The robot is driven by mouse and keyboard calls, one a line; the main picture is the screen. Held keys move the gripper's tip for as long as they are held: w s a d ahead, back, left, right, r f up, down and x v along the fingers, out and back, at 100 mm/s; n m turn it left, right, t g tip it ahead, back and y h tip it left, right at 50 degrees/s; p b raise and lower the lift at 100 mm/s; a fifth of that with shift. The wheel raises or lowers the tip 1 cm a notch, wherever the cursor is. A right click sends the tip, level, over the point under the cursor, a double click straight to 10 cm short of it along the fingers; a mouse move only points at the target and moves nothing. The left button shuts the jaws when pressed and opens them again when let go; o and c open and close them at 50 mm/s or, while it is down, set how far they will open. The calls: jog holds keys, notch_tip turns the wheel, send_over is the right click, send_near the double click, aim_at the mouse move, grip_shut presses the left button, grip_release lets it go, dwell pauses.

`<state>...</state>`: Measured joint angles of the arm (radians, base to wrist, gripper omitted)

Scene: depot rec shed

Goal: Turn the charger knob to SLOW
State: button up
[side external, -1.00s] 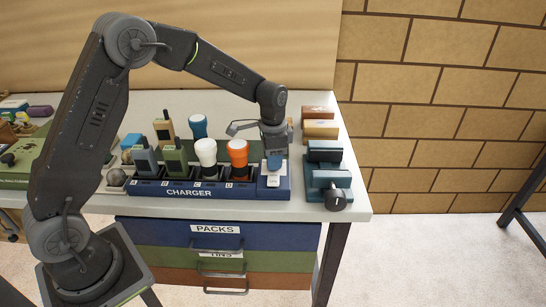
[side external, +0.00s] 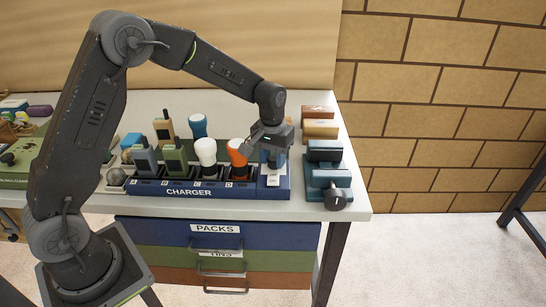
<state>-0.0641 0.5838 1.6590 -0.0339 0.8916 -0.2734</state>
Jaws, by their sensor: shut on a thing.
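The charger (side external: 235,194) is a long dark blue dock with a CHARGER label, standing along the front of the bench. Its right-end panel is light-coloured with a small white label (side external: 272,181) at the front. My gripper (side external: 271,163) points down over this panel with its jaws closed. The knob itself is hidden between the jaws and cannot be made out, nor can its setting. Two radios, a white torch (side external: 206,152) and an orange torch (side external: 237,154) stand in the slots to the left, the orange one close beside my gripper.
A teal vise (side external: 327,176) stands just right of the charger. Brown and tan blocks (side external: 320,129) lie behind it. A blue torch (side external: 198,126) and a tan radio (side external: 164,127) stand behind the charger. Labelled drawers (side external: 215,230) are below the bench top.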

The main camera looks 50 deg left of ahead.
aim_at(272, 158)
jog(key=shift+n, duration=1.5)
jog(key=o, duration=0.9)
notch_tip(272, 158, up, 14)
jog(key=shift+s+a+f, duration=0.1)
jog(key=shift+a, duration=0.05)
